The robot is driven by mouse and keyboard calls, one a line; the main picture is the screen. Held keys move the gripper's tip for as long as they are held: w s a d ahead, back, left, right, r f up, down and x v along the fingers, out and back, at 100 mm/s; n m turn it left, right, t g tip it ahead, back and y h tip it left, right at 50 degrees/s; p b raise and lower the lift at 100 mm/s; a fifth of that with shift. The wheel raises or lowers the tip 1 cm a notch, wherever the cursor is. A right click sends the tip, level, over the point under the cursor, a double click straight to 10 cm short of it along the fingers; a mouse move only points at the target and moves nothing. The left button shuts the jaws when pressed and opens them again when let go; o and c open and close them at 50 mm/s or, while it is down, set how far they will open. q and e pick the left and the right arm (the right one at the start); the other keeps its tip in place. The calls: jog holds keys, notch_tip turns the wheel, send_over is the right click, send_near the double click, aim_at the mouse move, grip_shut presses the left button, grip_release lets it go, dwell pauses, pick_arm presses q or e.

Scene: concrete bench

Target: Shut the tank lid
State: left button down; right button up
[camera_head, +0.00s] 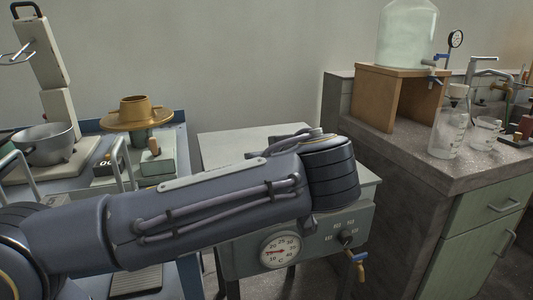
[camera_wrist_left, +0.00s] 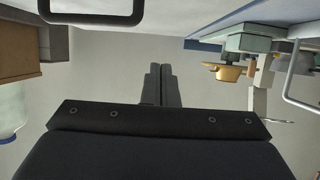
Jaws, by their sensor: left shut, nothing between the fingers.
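The tank (camera_head: 245,258) is a grey-green metal box with a round dial on its front. Its pale grey lid (camera_head: 235,143) shows behind my left arm and looks roughly flat; the arm hides much of it, so I cannot tell if it is fully down. My left arm crosses in front of and over the tank in the head view, and its gripper is hidden there. In the left wrist view my left gripper (camera_wrist_left: 160,85) has its fingers together, empty, against the plain wall. A dark U-shaped handle (camera_wrist_left: 92,19) shows at that view's top edge. My right gripper is not in view.
Left of the tank is a blue trolley (camera_head: 178,131) with rails, a steel bowl (camera_head: 48,143) and a brass-coloured piece (camera_head: 136,116). On the right, a concrete bench (camera_head: 415,165) bears a wooden stand (camera_head: 398,75), a large bottle and glassware. A tap (camera_head: 357,260) sticks out of the tank's front.

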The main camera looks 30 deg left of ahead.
pick_arm(q)
jog(key=f+b, duration=0.2)
jog(key=f, duration=0.1)
jog(key=f+b, duration=0.1)
jog(key=f, duration=0.1)
jog(key=shift+s+d, duration=0.3)
jog(key=shift+d, duration=0.05)
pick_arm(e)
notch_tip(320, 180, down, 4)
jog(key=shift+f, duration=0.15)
